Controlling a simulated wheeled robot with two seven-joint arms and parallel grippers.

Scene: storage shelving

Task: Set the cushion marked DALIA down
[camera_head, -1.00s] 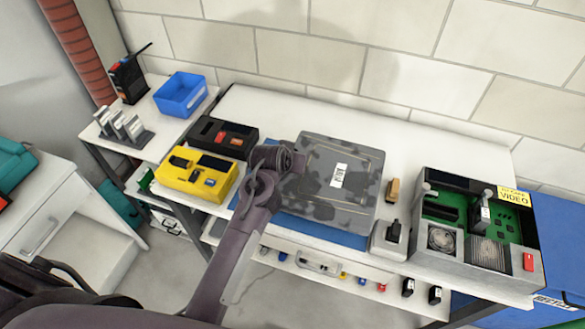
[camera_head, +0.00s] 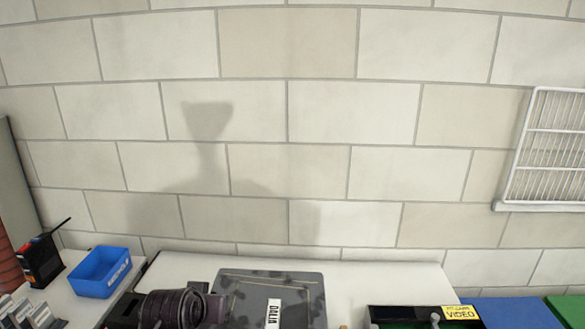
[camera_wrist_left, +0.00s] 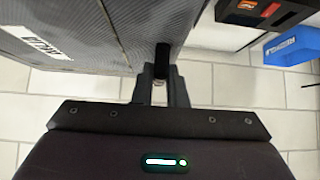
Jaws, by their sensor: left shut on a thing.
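The cushion marked DALIA (camera_head: 250,297) is a flat, grey, dark-blotched pad with a white label, low in the middle of the head view and cut off by its bottom edge. My left gripper (camera_head: 207,304) is at its left side, shut on it. In the left wrist view the cushion (camera_wrist_left: 92,28) fills the upper left, and the gripper's fingers (camera_wrist_left: 162,68) close at its edge. Whether the cushion touches the surface under it cannot be told, as its underside is hidden. My right gripper is not in view.
The white bench top (camera_head: 375,274) shows bare behind and right of the cushion, up against the block wall. An open case (camera_head: 415,312) stands to the right. A blue bin (camera_head: 100,272) and a black device (camera_head: 40,262) stand at the left. A wire rack (camera_head: 548,150) hangs on the wall.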

